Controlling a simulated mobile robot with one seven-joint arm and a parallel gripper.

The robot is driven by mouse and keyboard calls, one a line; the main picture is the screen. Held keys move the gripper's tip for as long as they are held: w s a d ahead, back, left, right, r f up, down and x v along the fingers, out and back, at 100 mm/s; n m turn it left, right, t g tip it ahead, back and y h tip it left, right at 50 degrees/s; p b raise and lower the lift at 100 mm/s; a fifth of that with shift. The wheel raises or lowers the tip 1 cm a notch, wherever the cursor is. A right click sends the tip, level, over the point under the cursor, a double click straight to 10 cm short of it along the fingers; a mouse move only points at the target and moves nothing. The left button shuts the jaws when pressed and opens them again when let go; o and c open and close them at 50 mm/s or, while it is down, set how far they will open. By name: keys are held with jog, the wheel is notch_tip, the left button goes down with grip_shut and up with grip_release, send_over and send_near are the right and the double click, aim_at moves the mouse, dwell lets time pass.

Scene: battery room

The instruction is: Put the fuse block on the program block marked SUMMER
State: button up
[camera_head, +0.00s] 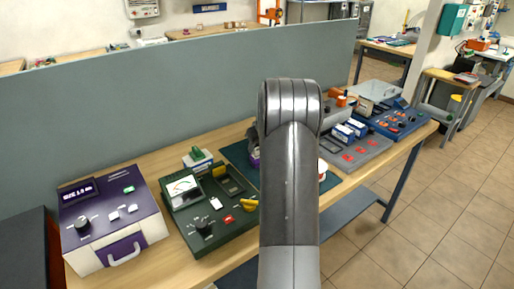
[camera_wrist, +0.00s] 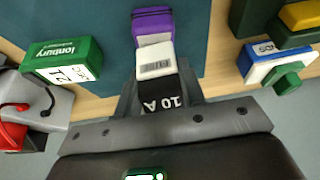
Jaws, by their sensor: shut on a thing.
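My gripper (camera_wrist: 158,88) is shut on a black block marked "10 A" with a white barcode label, which I take to be the fuse block (camera_wrist: 157,66). A purple block with a white face (camera_wrist: 152,24) lies just beyond its far end on a dark teal mat (camera_wrist: 105,22); I cannot tell whether they touch. No SUMMER marking is legible, so I cannot tell which thing is that program block. In the head view my arm hides the gripper and the held block; a bit of purple (camera_head: 253,157) shows beside the arm.
A green box (camera_wrist: 62,60) marked "12" stands left in the wrist view; a blue-and-white block with a green grip (camera_wrist: 264,62) is at right. In the head view, a purple-topped device (camera_head: 110,215), a green meter panel (camera_head: 205,225) and grey consoles (camera_head: 365,150) crowd the bench before a grey partition.

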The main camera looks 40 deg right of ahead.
jog(key=shift+f, duration=0.45)
jog(key=shift+f, duration=0.15)
jog(key=o, duration=1)
